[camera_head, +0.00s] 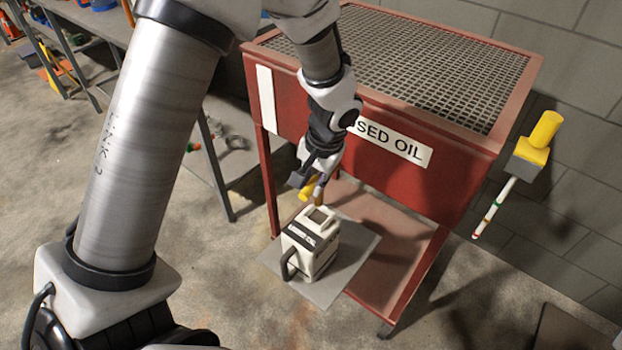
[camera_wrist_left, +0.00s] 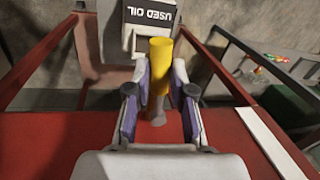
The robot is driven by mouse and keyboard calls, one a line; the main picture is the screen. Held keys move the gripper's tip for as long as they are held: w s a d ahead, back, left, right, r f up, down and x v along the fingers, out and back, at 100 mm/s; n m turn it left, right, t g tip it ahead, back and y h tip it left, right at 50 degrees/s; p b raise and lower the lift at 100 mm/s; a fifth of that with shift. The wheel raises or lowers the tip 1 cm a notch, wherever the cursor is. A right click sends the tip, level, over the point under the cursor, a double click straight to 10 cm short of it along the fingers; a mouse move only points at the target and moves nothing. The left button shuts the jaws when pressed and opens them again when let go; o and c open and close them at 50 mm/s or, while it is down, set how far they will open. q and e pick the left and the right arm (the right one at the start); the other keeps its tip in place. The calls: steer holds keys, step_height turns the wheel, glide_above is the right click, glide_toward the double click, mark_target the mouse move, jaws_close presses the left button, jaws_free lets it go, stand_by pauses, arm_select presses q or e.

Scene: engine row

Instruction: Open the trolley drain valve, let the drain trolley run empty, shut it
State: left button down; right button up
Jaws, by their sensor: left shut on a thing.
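The red drain trolley (camera_head: 460,172), labelled as used oil, has a mesh top and stands against the wall. My left gripper (camera_head: 313,184) is at the underside of its front panel. In the left wrist view my left gripper (camera_wrist_left: 158,85) is shut on the yellow valve handle (camera_wrist_left: 160,48), which stands between its two fingers. The handle (camera_head: 306,192) is partly hidden by the gripper in the head view. A white canister (camera_head: 322,238) marked USED OIL stands below, on a grey plate. I cannot see any oil flowing. My right gripper is not in view.
The grey plate (camera_head: 350,272) lies partly over the trolley's red lower shelf (camera_head: 400,245). A yellow-topped gauge with a white banded tube (camera_head: 496,205) is to the right of the trolley. A workbench (camera_head: 105,28) stands at back left. The floor on the left is mostly clear.

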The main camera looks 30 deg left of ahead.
arm_select(q)
steer(key=w+d+n+g+h+p, duration=0.1)
steer(key=w+d+n+p, duration=0.3)
steer(key=n, duration=0.6)
steer(key=shift+d+g+p, duration=0.3)
steer(key=shift+d+p, duration=0.7)
steer(key=shift+p, duration=0.3)
steer(key=c, duration=1)
jaws_free()
steer(key=r, duration=0.4)
steer(key=w+r, duration=0.1)
steer(key=r, duration=0.2)
steer(key=w+d+r, duration=0.1)
steer(key=r, duration=0.3)
steer(key=shift+d+r, duration=0.1)
steer(key=shift+r, duration=0.25)
